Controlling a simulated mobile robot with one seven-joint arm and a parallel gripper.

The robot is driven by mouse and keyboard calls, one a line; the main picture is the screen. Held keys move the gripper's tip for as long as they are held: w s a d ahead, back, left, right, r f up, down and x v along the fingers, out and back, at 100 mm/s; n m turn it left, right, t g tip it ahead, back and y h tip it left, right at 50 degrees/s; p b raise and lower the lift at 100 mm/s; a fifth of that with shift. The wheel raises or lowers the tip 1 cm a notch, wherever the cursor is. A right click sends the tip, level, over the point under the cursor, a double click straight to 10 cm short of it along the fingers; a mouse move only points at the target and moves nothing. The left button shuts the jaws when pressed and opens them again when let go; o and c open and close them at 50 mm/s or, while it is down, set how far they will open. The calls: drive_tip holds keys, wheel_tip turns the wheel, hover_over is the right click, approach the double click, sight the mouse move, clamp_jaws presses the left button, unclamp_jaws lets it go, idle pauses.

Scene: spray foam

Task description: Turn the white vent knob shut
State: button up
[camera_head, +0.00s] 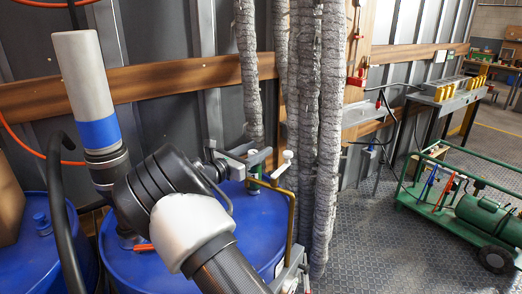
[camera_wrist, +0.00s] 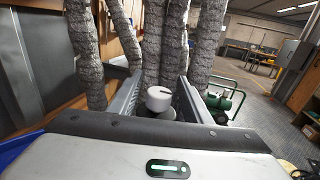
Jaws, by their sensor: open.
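The white vent knob (camera_wrist: 159,98) is a round cap with a dark mark on its top. In the wrist view it lies between the two grey fingers of my gripper (camera_wrist: 160,88), with a visible gap on each side. My gripper is open, and neither finger appears to touch the knob. In the head view my gripper (camera_head: 256,156) reaches over the blue drum (camera_head: 155,262). A small white piece on a stem (camera_head: 284,162) shows just right of the fingers there and looks like the knob. The lower part of the knob is hidden in the wrist view.
Thick grey, rough columns (camera_head: 329,130) stand close behind the knob. A yellow bent pipe (camera_head: 293,215) rises beside the drum. A second blue drum (camera_head: 36,245) is at the left. A green cart (camera_head: 470,200) stands at the right, with open floor (camera_head: 385,235) before it.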

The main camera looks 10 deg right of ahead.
drive_tip(key=shift+x, duration=1.15)
drive_tip(key=c, duration=1)
drive_tip(key=shift+c, duration=0.2)
